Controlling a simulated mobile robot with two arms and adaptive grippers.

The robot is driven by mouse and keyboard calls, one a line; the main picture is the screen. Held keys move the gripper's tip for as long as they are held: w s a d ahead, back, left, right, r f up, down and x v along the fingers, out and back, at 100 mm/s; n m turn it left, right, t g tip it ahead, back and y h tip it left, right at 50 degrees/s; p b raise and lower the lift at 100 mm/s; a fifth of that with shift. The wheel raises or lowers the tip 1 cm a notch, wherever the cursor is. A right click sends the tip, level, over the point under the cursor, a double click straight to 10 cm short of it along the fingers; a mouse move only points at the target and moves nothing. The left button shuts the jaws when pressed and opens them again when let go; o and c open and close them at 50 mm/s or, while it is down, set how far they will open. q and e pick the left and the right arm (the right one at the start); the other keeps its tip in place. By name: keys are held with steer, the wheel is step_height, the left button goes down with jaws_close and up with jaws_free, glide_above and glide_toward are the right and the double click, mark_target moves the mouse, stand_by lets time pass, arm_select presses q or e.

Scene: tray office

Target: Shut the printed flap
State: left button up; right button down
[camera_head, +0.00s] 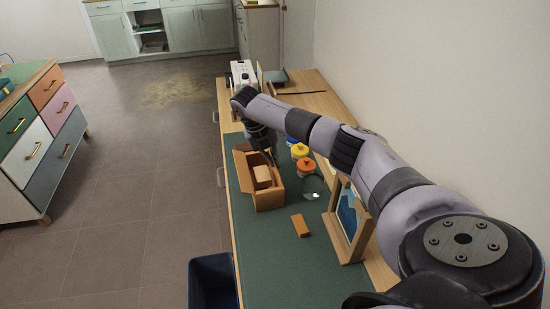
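A small open brown box (271,199) sits on the green mat of the desk, with a tan block (262,174) inside it. A panel that looks like a flap (241,171) stands up at the box's left side. No print on it can be made out from here. My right gripper (271,158) points down at the far end of the box, close to its rim. The fingers are small and dark, so I cannot tell whether they touch the box or are open or shut. My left gripper is not in view.
Yellow-lidded (300,150) and orange-lidded (306,166) jars and a clear round glass item (313,187) stand right of the box. An orange block (300,225) lies nearer, beside a framed picture (347,215). A blue bin (211,281) stands below the desk's left edge. The near mat is clear.

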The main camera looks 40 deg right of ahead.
steer(key=shift+w+a+f+g+h, duration=0.1)
steer(key=shift+w+a+g+h, duration=0.15)
steer(key=shift+h, duration=0.35)
steer(key=shift+s, duration=0.15)
steer(key=c, duration=2.3)
jaws_free()
steer(key=o, duration=0.4)
steer(key=v, duration=1.2)
